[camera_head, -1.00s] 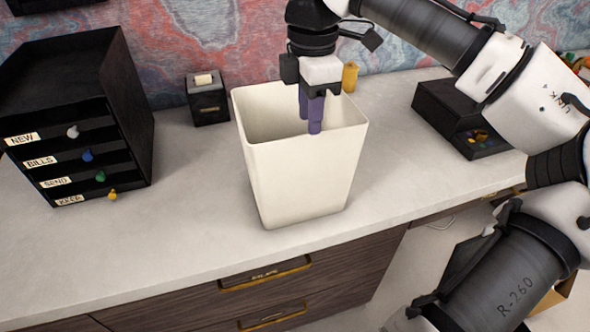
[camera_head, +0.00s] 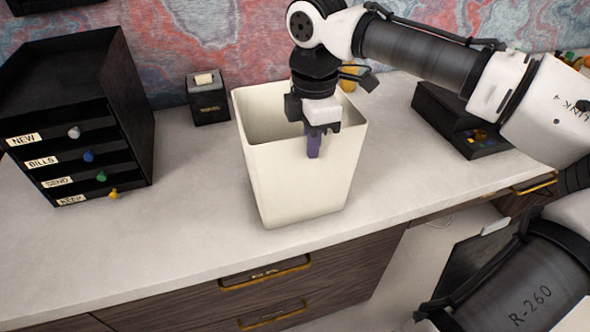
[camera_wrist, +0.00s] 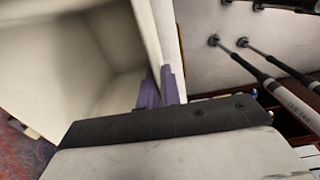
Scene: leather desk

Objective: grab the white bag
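The white bag (camera_head: 300,185) is a cream, open-topped, bin-shaped container standing upright on the desk. My gripper (camera_head: 313,143) is at its front rim, pointing down. One purple finger shows outside the front wall; the other is hidden behind it in the head view. In the wrist view, the purple fingers (camera_wrist: 160,88) lie close together on either side of the wall of the white bag (camera_wrist: 95,50), which runs between them. The gripper looks shut on this wall. The inside of the bag looks empty where it shows.
A black drawer organizer (camera_head: 75,130) stands at the left. The desk (camera_head: 190,200) is clear on both sides of the bag. The patterned wall is behind.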

